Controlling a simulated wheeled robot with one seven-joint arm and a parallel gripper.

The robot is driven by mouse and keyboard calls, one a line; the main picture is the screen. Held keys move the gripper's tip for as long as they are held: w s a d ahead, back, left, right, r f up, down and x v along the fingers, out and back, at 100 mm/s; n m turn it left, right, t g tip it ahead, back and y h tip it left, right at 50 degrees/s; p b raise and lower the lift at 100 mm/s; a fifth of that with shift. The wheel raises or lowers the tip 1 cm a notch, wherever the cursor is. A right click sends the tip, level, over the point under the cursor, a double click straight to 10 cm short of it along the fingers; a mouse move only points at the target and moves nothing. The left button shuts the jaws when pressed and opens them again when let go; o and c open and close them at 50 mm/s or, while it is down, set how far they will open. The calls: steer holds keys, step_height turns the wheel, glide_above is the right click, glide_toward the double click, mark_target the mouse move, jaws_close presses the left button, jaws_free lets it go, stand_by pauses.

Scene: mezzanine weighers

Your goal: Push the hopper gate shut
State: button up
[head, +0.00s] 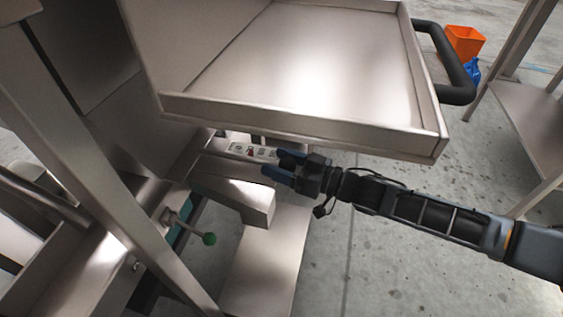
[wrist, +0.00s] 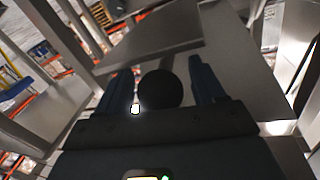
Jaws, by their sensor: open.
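A wide bare-metal pan with a raised rim (head: 300,115) and a black bar handle (head: 455,75) on its right side juts out in the head view; it looks like the hopper gate, standing open. My gripper (head: 277,164) is just below its front rim, fingers pointing left toward a labelled strip on the machine. The fingers are open. In the wrist view a dark round shape (wrist: 160,90) shows between the two blue fingers (wrist: 163,95); I cannot tell what it is or whether it touches them.
A metal table (head: 525,115) stands at right. An orange bin (head: 464,41) is on the floor behind. Concrete floor is clear at lower right.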

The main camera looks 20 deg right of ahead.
steer(key=shift+d, duration=0.1)
steer(key=p+v, duration=0.1)
steer(key=v, duration=0.6)
steer(key=shift+s+d, duration=0.15)
steer(key=shift+s, duration=0.2)
